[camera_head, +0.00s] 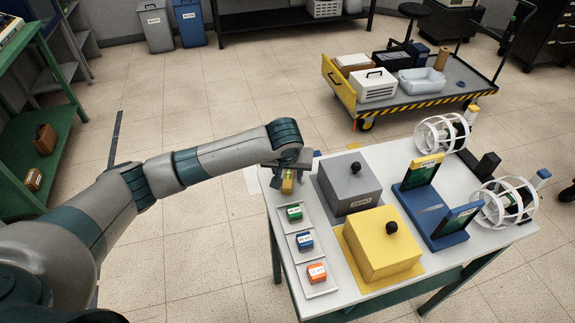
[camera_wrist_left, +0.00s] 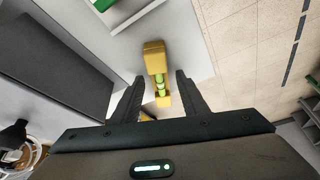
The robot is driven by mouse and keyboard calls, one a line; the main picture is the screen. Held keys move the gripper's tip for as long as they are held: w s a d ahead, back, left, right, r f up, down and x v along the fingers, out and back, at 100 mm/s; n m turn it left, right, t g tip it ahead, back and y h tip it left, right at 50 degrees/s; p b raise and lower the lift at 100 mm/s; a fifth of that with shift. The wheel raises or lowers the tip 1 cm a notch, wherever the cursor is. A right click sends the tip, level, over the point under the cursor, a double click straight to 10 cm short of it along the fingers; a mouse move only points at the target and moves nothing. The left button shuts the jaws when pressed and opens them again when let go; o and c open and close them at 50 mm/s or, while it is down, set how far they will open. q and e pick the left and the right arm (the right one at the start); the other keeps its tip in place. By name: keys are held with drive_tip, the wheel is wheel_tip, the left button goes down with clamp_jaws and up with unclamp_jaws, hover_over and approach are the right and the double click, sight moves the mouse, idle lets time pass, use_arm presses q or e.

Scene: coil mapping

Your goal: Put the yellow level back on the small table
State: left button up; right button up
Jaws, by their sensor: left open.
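The yellow level (camera_wrist_left: 155,57) has bright green vials and lies by the edge of the small white-topped table (camera_wrist_left: 194,61) in the left wrist view. In the head view it is a small yellow piece (camera_head: 287,187) at the far left corner of the small table (camera_head: 273,210), partly hidden by my gripper. My left gripper (camera_wrist_left: 159,78) is open, with one finger on each side of the level's near part. In the head view my left gripper (camera_head: 288,174) is over that corner. I cannot tell whether the fingers touch the level. My right gripper is not in view.
The table holds a grey box (camera_head: 347,190), a yellow box (camera_head: 382,252), trays with green (camera_head: 294,213), blue (camera_head: 305,240) and orange (camera_head: 316,272) blocks, a blue stand (camera_head: 419,205) and white round cages (camera_head: 507,202). A loaded cart (camera_head: 460,78) stands behind. Floor left of the table is clear.

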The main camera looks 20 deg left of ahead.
use_arm(q)
drive_tip(key=a+b+v, duration=0.1)
drive_tip(key=v, duration=1)
drive_tip(key=shift+d+r+b, duration=0.35)
drive_tip(key=shift+d+b, duration=0.05)
drive_tip(key=shift+d, duration=0.1)
drive_tip(key=shift+s+f, duration=0.1)
drive_tip(key=shift+s, duration=0.15)
